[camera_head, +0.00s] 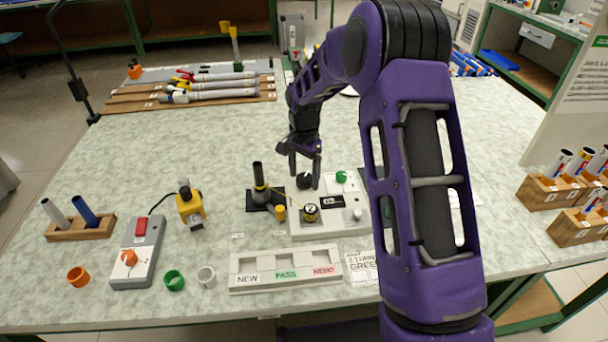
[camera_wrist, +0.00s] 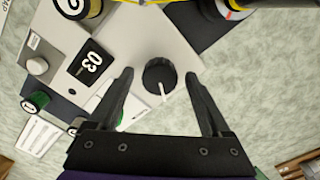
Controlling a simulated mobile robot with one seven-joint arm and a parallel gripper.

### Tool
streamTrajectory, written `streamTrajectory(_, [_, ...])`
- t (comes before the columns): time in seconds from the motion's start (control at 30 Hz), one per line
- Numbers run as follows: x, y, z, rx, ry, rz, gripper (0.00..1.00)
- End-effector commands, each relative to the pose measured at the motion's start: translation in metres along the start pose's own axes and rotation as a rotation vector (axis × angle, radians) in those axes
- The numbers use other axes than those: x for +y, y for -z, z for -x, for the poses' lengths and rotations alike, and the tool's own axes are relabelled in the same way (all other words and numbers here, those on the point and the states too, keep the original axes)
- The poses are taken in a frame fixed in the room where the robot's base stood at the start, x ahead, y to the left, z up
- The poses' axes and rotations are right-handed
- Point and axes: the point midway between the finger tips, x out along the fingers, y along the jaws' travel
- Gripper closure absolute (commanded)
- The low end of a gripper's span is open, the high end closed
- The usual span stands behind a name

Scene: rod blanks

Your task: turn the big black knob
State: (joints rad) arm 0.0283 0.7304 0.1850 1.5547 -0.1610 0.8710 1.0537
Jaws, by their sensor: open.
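The big black knob (camera_wrist: 159,77) sits on a white panel (camera_wrist: 142,40) and has a white pointer line on it. In the wrist view the knob lies between and a little beyond my open fingertips, with gaps on both sides. My gripper (camera_wrist: 160,82) is open and empty. In the head view my gripper (camera_head: 305,168) points down over the back left of the panel, and the knob (camera_head: 304,181) shows just below the fingers, partly hidden by them. I cannot tell whether the fingers are down at the knob's height.
The panel also bears a green knob (camera_head: 341,177), a small display (camera_head: 333,201), a black-and-yellow dial (camera_head: 311,212) and a light grey knob (camera_head: 354,215). A black post (camera_head: 259,183) stands close at left. A labelled tray (camera_head: 286,268) lies in front.

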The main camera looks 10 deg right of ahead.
Motion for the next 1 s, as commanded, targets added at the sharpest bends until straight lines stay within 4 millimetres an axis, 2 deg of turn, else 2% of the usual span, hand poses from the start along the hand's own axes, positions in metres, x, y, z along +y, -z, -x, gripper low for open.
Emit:
streamTrajectory(0.13, [0.0000, 0.0000, 0.0001, 0.000, 0.000, 0.000, 0.18])
streamTrajectory(0.6, [0.0000, 0.0000, 0.0005, 0.000, 0.000, 0.000, 1.00])
streamTrajectory(1.0, [0.0001, 0.0000, 0.0014, 0.000, 0.000, 0.077, 1.00])
